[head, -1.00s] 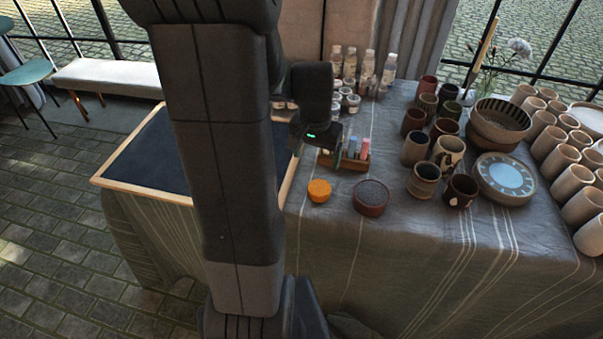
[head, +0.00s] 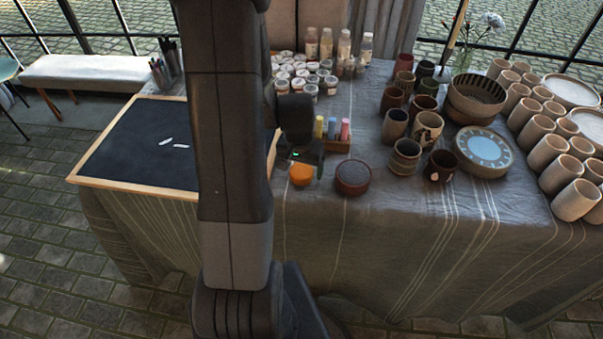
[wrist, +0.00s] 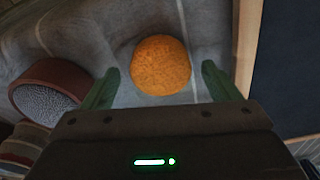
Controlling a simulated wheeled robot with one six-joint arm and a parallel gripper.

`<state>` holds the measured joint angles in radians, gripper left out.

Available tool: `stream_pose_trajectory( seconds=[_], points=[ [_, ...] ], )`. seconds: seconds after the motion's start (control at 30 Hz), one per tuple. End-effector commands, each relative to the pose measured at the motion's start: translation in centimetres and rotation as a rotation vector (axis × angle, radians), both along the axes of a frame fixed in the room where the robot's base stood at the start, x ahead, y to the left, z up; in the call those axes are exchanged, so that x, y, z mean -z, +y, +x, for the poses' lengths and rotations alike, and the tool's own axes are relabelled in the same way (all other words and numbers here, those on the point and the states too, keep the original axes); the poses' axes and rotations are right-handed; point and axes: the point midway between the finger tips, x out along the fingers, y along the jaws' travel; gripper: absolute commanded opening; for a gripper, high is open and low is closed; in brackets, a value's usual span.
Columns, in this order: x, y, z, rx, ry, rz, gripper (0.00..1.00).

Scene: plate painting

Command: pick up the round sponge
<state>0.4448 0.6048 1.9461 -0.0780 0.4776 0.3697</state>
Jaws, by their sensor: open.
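The round sponge (head: 302,175) is orange and sits on the grey cloth of the table, near its front edge. In the wrist view the sponge (wrist: 161,65) lies ahead of my gripper (wrist: 160,85), roughly centred between the two green fingers. My gripper is open and empty. In the head view my gripper (head: 303,158) is just behind and above the sponge and partly overlaps its top edge. I cannot tell the exact height between fingers and sponge.
A round dark-red dish (head: 352,177) with a grey top stands just right of the sponge; it also shows in the wrist view (wrist: 48,88). A wood-framed black board (head: 140,145) lies to the left. A chalk box (head: 337,144), jars and several cups stand behind and right.

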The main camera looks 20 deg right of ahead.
Motion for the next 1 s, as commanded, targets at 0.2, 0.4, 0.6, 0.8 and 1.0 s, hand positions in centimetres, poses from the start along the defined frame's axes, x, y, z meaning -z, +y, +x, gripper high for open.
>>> stream_pose_trajectory(
  seconds=[0.2, 0.4, 0.6, 0.8, 1.0],
  points=[
    [1.38, -0.09, 0.16, -0.001, -0.001, -0.001, 0.83],
    [1.39, -0.09, 0.17, -0.001, -0.002, -0.001, 0.83],
    [1.38, -0.08, 0.16, -0.001, -0.001, -0.001, 0.45],
    [1.37, -0.08, 0.16, -0.001, -0.001, -0.001, 0.31],
    [0.85, -0.09, 0.19, -0.001, -0.002, -0.001, 0.31]
  ],
)
